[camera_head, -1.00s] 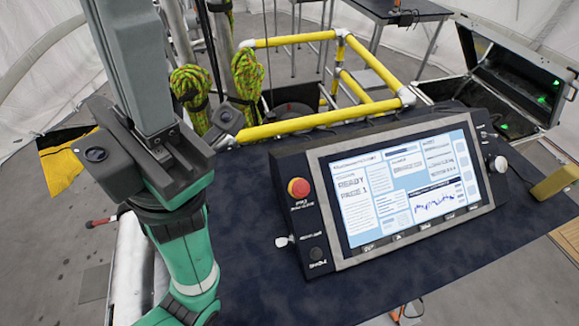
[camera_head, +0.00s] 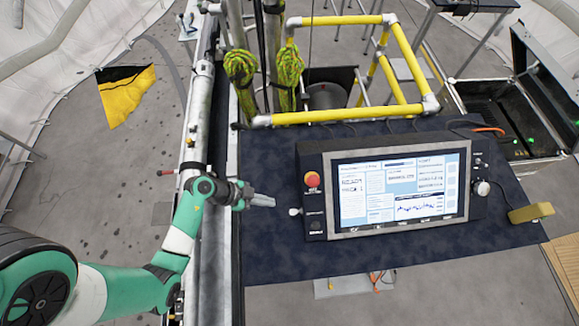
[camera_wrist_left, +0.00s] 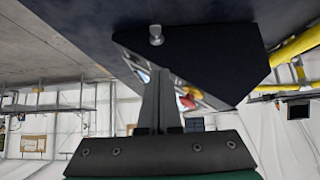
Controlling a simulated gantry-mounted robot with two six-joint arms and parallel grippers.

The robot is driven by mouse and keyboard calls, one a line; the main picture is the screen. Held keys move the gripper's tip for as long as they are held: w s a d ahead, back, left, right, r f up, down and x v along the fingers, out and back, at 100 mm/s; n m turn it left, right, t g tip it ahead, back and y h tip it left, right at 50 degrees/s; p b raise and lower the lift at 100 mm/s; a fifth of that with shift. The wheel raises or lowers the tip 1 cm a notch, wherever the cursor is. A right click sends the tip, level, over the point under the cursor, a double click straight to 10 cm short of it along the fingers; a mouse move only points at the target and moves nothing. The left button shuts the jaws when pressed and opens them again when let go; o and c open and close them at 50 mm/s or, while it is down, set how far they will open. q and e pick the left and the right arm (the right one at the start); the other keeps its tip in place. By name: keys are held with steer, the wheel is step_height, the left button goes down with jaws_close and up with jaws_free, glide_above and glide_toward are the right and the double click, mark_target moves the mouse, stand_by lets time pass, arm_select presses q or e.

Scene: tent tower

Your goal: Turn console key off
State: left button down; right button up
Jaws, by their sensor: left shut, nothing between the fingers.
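The console (camera_head: 395,190) is a dark box with a lit screen, on the dark blue table top. Its key (camera_head: 295,211) is a small silver knob sticking out of the console's left side. The key also shows in the left wrist view (camera_wrist_left: 156,36), just beyond the fingertips. My left gripper (camera_head: 270,201) is shut and empty, pointing at the console's left side. Its fingertips are a short way left of the key and appear apart from it. In the left wrist view the closed fingers (camera_wrist_left: 160,75) stand upright below the key. My right gripper is not in view.
A red stop button (camera_head: 312,180) sits on the console above the key. A yellow pipe frame (camera_head: 340,117) and hanging green ropes (camera_head: 240,72) stand behind the table. A yellow block (camera_head: 531,213) lies right of the console. The table's front left is clear.

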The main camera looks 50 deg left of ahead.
arm_select(q)
steer(key=b, duration=0.3)
glide_above(295, 212)
steer(key=s+a, duration=0.1)
steer(key=a, duration=0.1)
steer(key=f, duration=0.7)
steer(key=shift+s+d+f, duration=0.15)
steer(key=shift+d+f, duration=0.05)
steer(key=shift+f, duration=0.05)
step_height(295, 212, down, 3)
steer(key=shift+s+a+f+b, duration=0.1)
steer(key=shift+b, duration=0.6)
